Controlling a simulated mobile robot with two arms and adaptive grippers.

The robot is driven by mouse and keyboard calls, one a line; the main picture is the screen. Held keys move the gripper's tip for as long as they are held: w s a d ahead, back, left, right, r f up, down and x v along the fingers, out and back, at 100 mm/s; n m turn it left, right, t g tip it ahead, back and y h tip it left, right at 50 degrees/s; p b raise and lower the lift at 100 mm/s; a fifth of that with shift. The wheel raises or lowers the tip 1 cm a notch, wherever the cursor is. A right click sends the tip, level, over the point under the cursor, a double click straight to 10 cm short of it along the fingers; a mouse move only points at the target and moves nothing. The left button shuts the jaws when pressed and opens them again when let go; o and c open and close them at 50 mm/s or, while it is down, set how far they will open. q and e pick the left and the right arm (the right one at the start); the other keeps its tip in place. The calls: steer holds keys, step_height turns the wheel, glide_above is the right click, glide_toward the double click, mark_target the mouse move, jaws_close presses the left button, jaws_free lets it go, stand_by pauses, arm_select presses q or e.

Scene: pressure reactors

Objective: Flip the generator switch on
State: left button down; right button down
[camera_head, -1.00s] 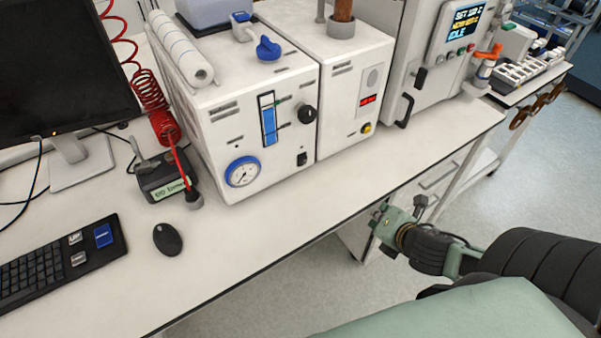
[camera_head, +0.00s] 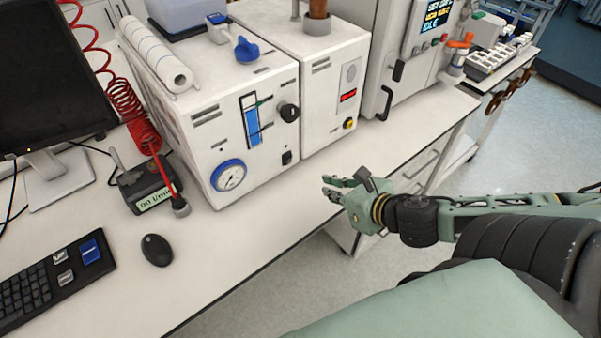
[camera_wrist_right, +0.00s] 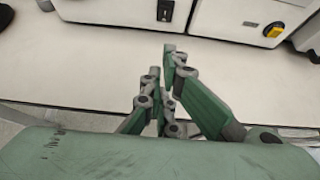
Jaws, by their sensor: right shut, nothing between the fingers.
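The white unit with a round blue-rimmed gauge, a blue flow tube and a black knob, which appears to be the generator (camera_head: 262,165), stands on the bench. A small black rocker switch (camera_head: 286,158) is low on the right of its front; its on or off position is too small to tell. The switch also shows at the top of the right wrist view (camera_wrist_right: 165,10). My right gripper (camera_head: 328,187) is shut and empty, over the bench's front edge, apart from the switch and to its lower right. In the wrist view its fingertips (camera_wrist_right: 160,62) point toward the unit's front. My left gripper is not in view.
A second white unit (camera_head: 330,112) with a red display and yellow button stands just right of the generator. A control box (camera_head: 147,188) with a red coiled hose, a mouse (camera_head: 156,250) and a keyboard (camera_head: 55,280) are at left. The bench strip before the units is clear.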

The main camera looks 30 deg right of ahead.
mark_target(289, 163)
steer(key=x, duration=0.9)
steer(key=shift+d+r+b, duration=0.1)
steer(key=shift+b, duration=0.3)
steer(key=w, duration=0.1)
steer(key=w+p, duration=0.1)
steer(key=w, duration=0.1)
steer(key=shift+w+a+r, duration=0.15)
steer(key=shift+a, duration=0.05)
steer(key=shift+w, duration=0.6)
steer(key=r+p, duration=0.1)
steer(key=p, duration=0.1)
steer(key=w+r+p, duration=0.1)
steer(key=p, duration=0.1)
steer(key=shift+r, duration=0.1)
steer(key=shift+f, duration=0.35)
